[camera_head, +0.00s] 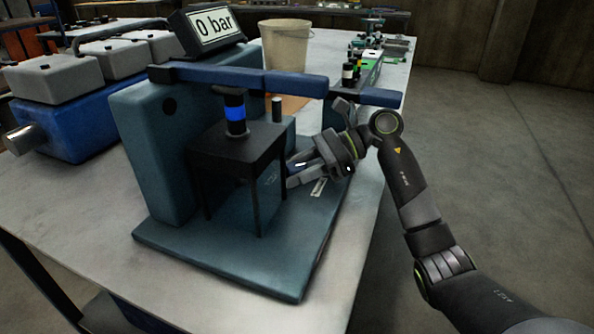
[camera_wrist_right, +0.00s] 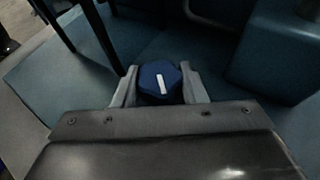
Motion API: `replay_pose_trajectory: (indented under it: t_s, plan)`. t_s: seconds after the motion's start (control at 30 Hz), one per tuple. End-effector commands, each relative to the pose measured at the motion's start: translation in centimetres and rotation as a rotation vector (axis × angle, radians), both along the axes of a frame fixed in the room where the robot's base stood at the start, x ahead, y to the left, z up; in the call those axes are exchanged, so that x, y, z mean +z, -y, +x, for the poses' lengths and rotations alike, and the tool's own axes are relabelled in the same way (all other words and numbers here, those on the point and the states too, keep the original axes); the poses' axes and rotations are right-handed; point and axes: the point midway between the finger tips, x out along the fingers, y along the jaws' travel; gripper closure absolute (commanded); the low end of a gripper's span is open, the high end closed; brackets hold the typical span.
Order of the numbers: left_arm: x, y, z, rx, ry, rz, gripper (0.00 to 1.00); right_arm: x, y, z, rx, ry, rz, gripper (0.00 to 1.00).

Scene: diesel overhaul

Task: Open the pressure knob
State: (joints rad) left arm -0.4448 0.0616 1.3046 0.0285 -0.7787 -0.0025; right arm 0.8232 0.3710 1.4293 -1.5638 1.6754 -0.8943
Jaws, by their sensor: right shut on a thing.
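The pressure knob (camera_wrist_right: 159,82) is dark blue with a white bar mark on its face. It sits between the two fingers of my right gripper (camera_wrist_right: 159,88) in the right wrist view, and the fingers touch its sides. In the head view my right gripper (camera_head: 304,170) reaches in from the right, low beside the black stand, and mostly hides the knob. The teal test rig (camera_head: 160,150) carries a display (camera_head: 213,25) that reads 0 bar. My left gripper is not in view.
A black four-legged stand (camera_head: 240,145) holds an injector-like part with a blue band (camera_head: 235,110). A blue bar (camera_head: 240,78) crosses above my right gripper. A blue engine block (camera_head: 75,120) stands left, a beige bucket (camera_head: 286,45) behind. The table's front left is bare.

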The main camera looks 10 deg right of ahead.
Motion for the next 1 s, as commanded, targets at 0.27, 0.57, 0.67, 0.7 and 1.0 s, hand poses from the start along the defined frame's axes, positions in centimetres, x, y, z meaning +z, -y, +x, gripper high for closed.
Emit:
replay_pose_trajectory:
  t_s: [0.27, 0.57, 0.67, 0.7, 1.0]
  plan:
    - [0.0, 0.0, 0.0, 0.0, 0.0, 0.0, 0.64, 0.0, 0.0, 0.0, -0.001, -0.001, -0.002, 0.51]
    - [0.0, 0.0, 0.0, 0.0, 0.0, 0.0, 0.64, 0.0, 0.0, 0.0, -0.001, -0.001, -0.001, 0.41]
    - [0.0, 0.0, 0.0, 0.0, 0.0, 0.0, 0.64, 0.0, 0.0, 0.0, -0.001, -0.001, 0.0, 0.41]
    - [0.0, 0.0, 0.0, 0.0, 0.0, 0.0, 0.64, 0.0, 0.0, 0.0, -0.001, -0.001, 0.0, 0.41]
    - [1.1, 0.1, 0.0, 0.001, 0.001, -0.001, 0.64, 0.3, 0.0, -0.1, -0.03, -0.002, 0.001, 0.41]
